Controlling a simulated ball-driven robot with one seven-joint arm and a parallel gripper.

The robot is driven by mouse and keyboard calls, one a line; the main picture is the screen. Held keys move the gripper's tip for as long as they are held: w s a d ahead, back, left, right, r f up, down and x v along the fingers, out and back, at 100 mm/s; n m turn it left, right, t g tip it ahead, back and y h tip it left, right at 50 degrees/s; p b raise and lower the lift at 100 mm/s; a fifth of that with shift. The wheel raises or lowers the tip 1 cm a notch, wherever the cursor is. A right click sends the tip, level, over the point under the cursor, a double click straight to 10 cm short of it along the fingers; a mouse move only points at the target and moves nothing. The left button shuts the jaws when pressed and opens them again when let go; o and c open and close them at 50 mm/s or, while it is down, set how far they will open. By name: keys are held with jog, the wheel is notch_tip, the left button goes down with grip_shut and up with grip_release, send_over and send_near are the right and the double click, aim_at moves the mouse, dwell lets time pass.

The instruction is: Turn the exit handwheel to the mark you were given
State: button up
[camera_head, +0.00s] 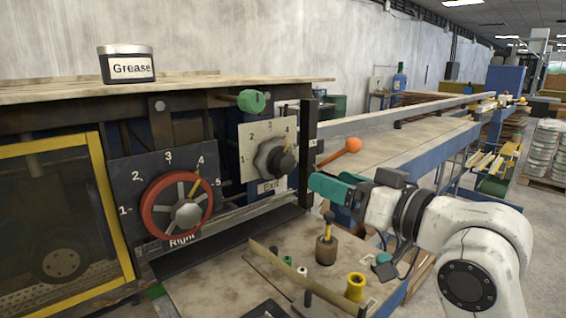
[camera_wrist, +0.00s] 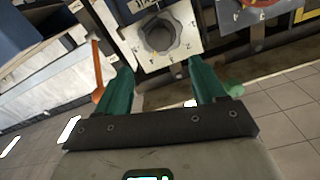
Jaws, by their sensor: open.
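The exit handwheel (camera_head: 274,160) is a grey lobed knob on a pale plate (camera_head: 250,142) labelled "Exit", with a number scale. A yellow pointer at the knob stands close to the 4. In the wrist view the exit handwheel (camera_wrist: 159,35) shows upside down, ahead of and between my fingers. My gripper (camera_head: 318,184) has teal fingers and is to the right of the exit plate in the head view, apart from the knob. In the wrist view my gripper (camera_wrist: 160,84) is open, with nothing between its fingers.
A red handwheel (camera_head: 178,206) labelled "Right" is left of the exit plate. An orange-knobbed lever (camera_head: 352,145) stands close above my gripper. A dark post (camera_head: 308,150) is between plate and gripper. A green knob (camera_head: 252,101) sits above. A bench (camera_head: 220,275) holds small parts.

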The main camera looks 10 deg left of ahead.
aim_at(289, 165)
jog(key=p+x, duration=0.2)
jog(key=x, duration=0.8)
jog(key=shift+w+a+p, duration=0.2)
jog(key=shift+a+p, duration=0.05)
jog(key=shift+p, duration=0.05)
jog(key=c, duration=1.1)
